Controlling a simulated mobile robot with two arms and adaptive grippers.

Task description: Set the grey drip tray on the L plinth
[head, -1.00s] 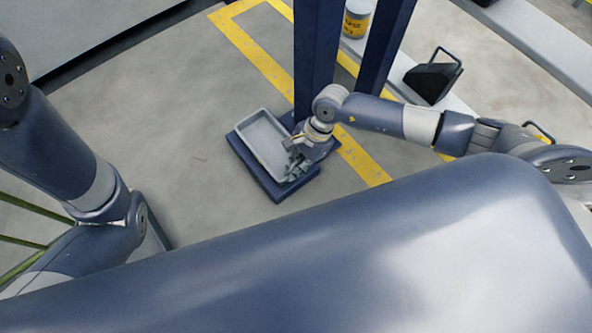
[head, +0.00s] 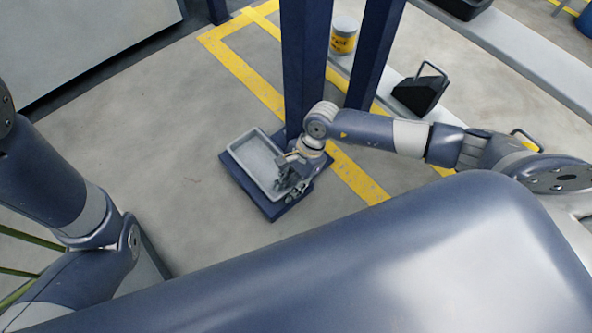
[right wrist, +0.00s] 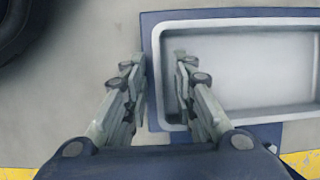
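The grey drip tray (head: 252,156), a shallow rectangular pan, appears to rest flat on the low dark blue plinth (head: 245,186). No L mark is legible on it. My right gripper (head: 287,177) is at the tray's right end. In the right wrist view my right gripper (right wrist: 158,65) is open around the wall of the tray (right wrist: 245,108). One finger is outside the rim and the other is inside, with a gap between them. The blue plinth (right wrist: 149,35) shows beyond the rim. My left arm enters at left, but its gripper is out of view.
A blue post (head: 304,70) rises just behind the plinth, with another post (head: 376,50) to its right. A yellow-labelled can (head: 344,36) and a black scoop-like bin (head: 421,92) stand farther back. The floor left of the plinth is clear.

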